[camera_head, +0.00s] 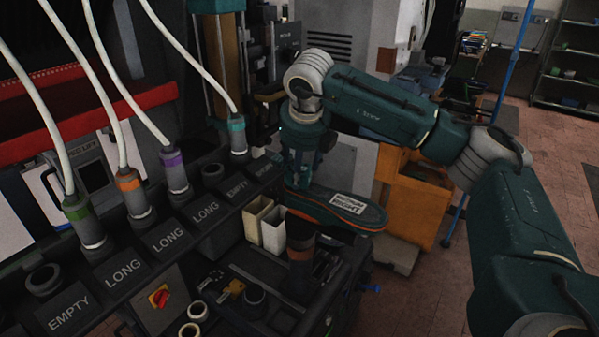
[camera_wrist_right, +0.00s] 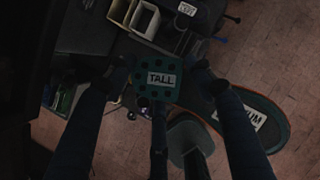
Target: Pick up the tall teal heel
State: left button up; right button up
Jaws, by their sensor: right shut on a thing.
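The tall teal heel (camera_wrist_right: 146,92) shows in the right wrist view as a dark teal block with dark round spots and a white label reading TALL. It sits between the fingers of my right gripper (camera_wrist_right: 157,76), which is shut on it. In the head view my right gripper (camera_head: 301,170) points down behind the teal shoe sole (camera_head: 320,207), and I cannot make out the heel clearly there. My left gripper is not in view.
The sole carries a MEDIUM RIGHT label and also shows in the right wrist view (camera_wrist_right: 268,112). Pale open bins (camera_head: 272,232) stand to its left. A dark rack (camera_head: 165,240) with cabled plugs and EMPTY and LONG labels fills the left. Brick floor (camera_head: 440,285) is open at right.

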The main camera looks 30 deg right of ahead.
aim_at(307, 181)
jog(key=shift+r+b, duration=0.3)
jog(key=shift+r, duration=0.05)
jog(key=shift+b+v, duration=0.75)
jog(key=shift+v, duration=0.2)
jog(key=s+a+b, duration=0.2)
jog(key=s+a, duration=0.1)
jog(key=s, duration=0.5)
jog(key=s+a+b, duration=0.3)
jog(key=s+a, duration=0.1)
jog(key=s, duration=0.3)
jog(key=shift+s+r, duration=0.15)
jog(key=shift+s, duration=0.25)
jog(key=shift+a, duration=0.1)
